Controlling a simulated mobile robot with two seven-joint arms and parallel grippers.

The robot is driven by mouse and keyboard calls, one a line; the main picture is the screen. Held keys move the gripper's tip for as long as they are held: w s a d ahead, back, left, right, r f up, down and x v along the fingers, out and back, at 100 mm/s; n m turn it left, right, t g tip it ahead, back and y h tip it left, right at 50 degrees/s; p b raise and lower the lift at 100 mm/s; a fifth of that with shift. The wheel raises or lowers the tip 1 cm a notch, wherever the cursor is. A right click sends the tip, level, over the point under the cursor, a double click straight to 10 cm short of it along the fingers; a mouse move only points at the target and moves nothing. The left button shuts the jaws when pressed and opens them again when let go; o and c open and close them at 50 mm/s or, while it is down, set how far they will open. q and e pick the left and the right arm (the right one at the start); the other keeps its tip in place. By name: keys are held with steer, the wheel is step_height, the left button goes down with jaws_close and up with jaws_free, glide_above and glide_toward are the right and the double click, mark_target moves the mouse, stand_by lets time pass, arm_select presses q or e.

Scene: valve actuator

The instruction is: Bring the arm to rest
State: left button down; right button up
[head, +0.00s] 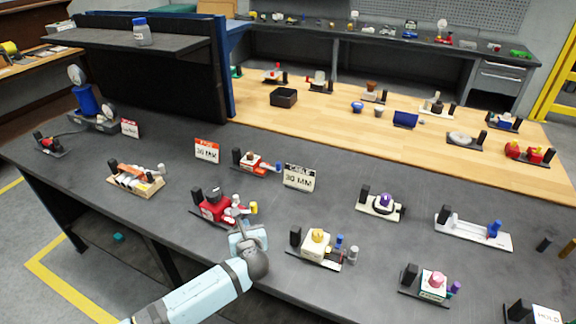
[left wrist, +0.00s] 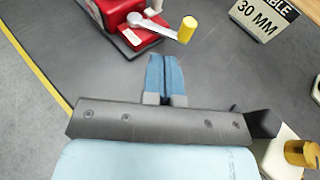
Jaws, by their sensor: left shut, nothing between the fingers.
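My left arm (head: 205,292) reaches in from the bottom of the head view. Its gripper (head: 240,226) is just in front of a red valve actuator (head: 215,207) on the dark table. In the left wrist view the blue fingers (left wrist: 166,72) are together and empty. The red actuator (left wrist: 120,22) is beyond them, with a grey lever and a yellow knob (left wrist: 187,29). A gap of table shows between the fingertips and the actuator in that view. My right gripper is not in view.
A white unit with a yellow knob (head: 318,240) stands right of my gripper. A 30 MM sign (head: 299,177) stands behind. Several other devices are spread over the dark table (head: 330,207). A shelf with a bottle (head: 142,32) is at the back left.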

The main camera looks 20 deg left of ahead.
arm_select(q)
steer(key=s+n+g, duration=0.1)
steer(key=s+n, duration=0.1)
steer(key=s+d+f+n+h, duration=0.1)
steer(key=s+n, duration=0.1)
steer(key=s, duration=0.1)
steer(key=s+d+n+g, duration=0.1)
steer(key=s+n, duration=0.1)
steer(key=shift+s+d+f+n+g+h, duration=0.1)
steer(key=shift+s+f+n+g+h, duration=0.1)
steer(key=shift+s+n+g+h, duration=0.15)
steer(key=s+d+r+n+g+h, duration=0.2)
steer(key=s+r+n+g+h, duration=0.15)
steer(key=s+n, duration=0.8)
steer(key=s+d+r+n+g+h, duration=0.2)
steer(key=s+r+n+h, duration=0.2)
steer(key=s+n, duration=0.75)
steer(key=w+d+f+m+t+h, duration=0.1)
steer(key=w+d+f+m+t, duration=0.1)
steer(key=f, duration=0.5)
steer(key=w+d+f+m+t+h, duration=0.1)
steer(key=d+f+m+t, duration=0.1)
steer(key=f+t, duration=0.3)
steer(key=shift+w+d+f+h, duration=0.3)
steer(key=shift+w+d+f, duration=0.1)
steer(key=shift+d+f, duration=0.5)
